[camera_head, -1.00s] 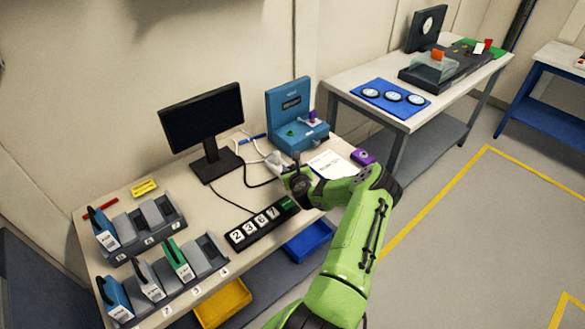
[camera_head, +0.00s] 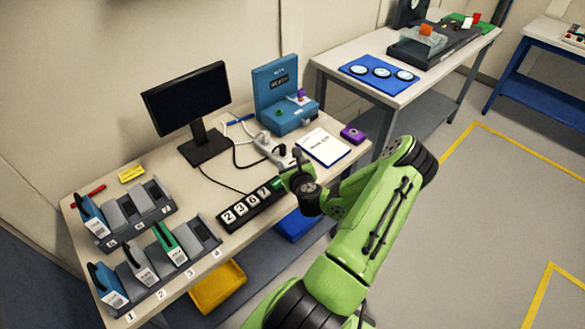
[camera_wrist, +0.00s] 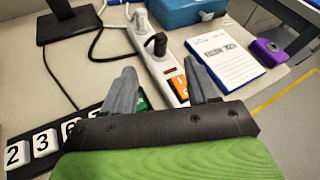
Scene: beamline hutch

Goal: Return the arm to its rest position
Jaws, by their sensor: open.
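My green arm reaches over the front edge of the desk in the head view. My gripper (camera_wrist: 162,92) is open and empty in the wrist view, its two grey fingers spread apart. In the head view the gripper (camera_head: 290,165) hangs over the desk near the black strip of number tiles (camera_head: 250,205), and its fingers are hard to make out there. In the wrist view the fingers are in front of a white power strip (camera_wrist: 158,66) with a black plug in it. The left finger covers part of the number strip.
A notebook (camera_head: 322,147) and a purple device (camera_head: 352,133) lie to the right on the desk. A monitor (camera_head: 187,98), a blue case (camera_head: 286,100) and racks with upright modules (camera_head: 170,242) stand on it. Open floor (camera_head: 480,200) lies to the right.

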